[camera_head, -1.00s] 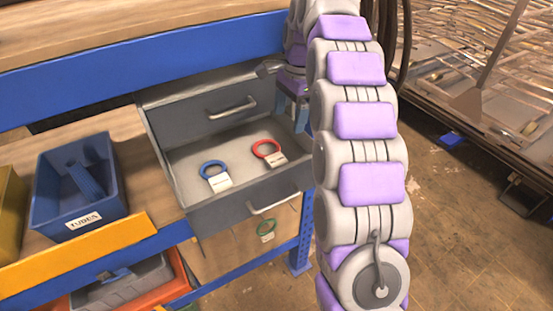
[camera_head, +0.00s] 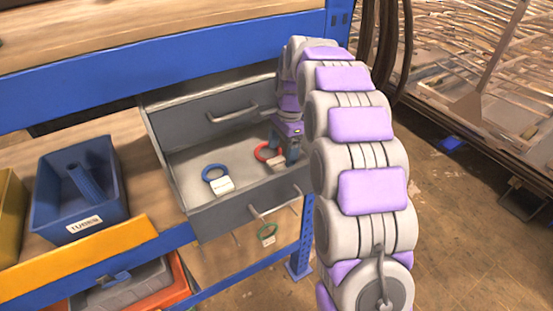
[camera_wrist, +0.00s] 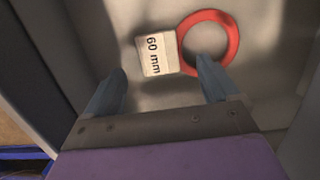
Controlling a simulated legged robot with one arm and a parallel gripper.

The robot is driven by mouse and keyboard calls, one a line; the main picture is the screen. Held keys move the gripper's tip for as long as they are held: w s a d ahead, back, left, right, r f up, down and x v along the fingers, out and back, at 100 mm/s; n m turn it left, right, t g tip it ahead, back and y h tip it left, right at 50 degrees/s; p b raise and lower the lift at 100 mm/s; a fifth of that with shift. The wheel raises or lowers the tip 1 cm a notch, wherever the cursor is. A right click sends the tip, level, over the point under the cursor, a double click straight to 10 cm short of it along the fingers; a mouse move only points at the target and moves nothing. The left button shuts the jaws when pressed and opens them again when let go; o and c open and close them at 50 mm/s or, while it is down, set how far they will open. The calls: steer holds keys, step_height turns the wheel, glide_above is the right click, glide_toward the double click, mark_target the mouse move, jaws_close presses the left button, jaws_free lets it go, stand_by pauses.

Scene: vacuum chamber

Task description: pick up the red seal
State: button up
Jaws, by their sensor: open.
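The red seal (camera_head: 262,154) is a ring with a white tag, lying in the open grey drawer (camera_head: 180,172). In the wrist view the red seal (camera_wrist: 232,42) lies at the upper right, and its tag (camera_wrist: 157,54) reads "60 mm". My gripper (camera_head: 284,158) reaches down into the drawer at the seal's right side. In the wrist view my gripper (camera_wrist: 160,80) is open and empty between its fingers. The right fingertip overlaps the ring's lower left edge in the picture; I cannot tell whether they touch. The tag lies ahead of the gap between the fingers.
A blue seal (camera_head: 215,172) with a white tag lies left of the red one in the drawer. A blue bin (camera_head: 72,222) stands on the bench at left. The drawer's walls and front surround my gripper.

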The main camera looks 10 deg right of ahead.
mark_target(277, 162)
steer(key=a+f, duration=0.2)
steer(key=f, duration=0.1)
steer(key=shift+f, duration=0.1)
steer(key=shift+d, duration=0.7)
steer(key=shift+c, duration=1.3)
steer(key=shift+d, duration=0.15)
steer(key=c, duration=0.3)
steer(key=shift+a, duration=0.7)
steer(key=c, duration=0.5)
steer(key=shift+d, duration=0.1)
steer(key=shift+d, duration=0.1)
steer(key=shift+s+r, duration=0.1)
steer(key=shift+r, duration=0.2)
steer(key=s+a+r, duration=0.7)
steer(key=a, duration=0.4)
steer(key=shift+s+r, duration=0.25)
steer(key=shift+s, duration=0.15)
